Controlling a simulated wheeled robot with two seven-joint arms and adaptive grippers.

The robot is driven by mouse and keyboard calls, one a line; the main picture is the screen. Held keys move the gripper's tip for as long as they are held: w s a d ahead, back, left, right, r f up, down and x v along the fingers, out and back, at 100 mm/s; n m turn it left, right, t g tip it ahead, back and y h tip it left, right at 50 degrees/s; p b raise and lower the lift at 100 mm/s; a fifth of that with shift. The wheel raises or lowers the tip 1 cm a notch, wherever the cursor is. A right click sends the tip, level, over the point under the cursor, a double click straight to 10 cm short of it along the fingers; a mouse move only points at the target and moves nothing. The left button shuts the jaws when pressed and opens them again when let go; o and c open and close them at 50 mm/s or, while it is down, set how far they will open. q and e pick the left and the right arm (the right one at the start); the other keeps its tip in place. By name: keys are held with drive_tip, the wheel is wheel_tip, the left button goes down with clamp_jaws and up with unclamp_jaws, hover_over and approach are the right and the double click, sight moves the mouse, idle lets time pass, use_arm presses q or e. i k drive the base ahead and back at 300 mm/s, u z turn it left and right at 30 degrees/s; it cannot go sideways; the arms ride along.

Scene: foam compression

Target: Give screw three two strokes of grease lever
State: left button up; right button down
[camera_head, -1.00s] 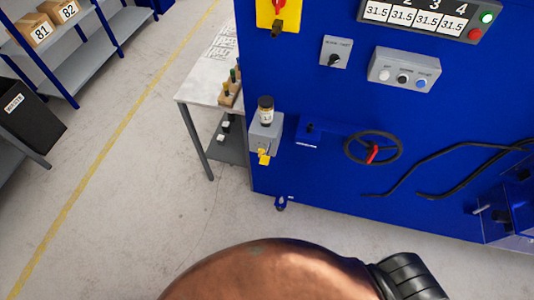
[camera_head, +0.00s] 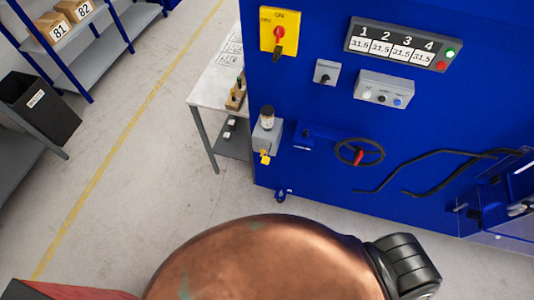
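A grey grease unit (camera_head: 267,137) with a dark-capped jar (camera_head: 267,115) on top is mounted at the left edge of the blue machine (camera_head: 330,195). Its yellow lever (camera_head: 265,157) sticks out low at the front. The display (camera_head: 403,45) above shows columns 1 to 4, each reading 31.5. I cannot tell which part is screw three. Neither of my grippers is in view, and nothing is seen touching the lever.
A black handwheel (camera_head: 358,152) with a red grip and dark hoses (camera_head: 425,168) are on the machine front. A pale table (camera_head: 207,93) stands left of it. Shelves (camera_head: 95,50) and a black bin (camera_head: 42,108) stand farther left. Floor between is clear.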

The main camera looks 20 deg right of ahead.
sight(266, 159)
drive_tip(key=z, duration=3.3)
drive_tip(key=k, duration=0.6)
drive_tip(key=u, duration=2.15)
drive_tip(key=i, duration=0.5)
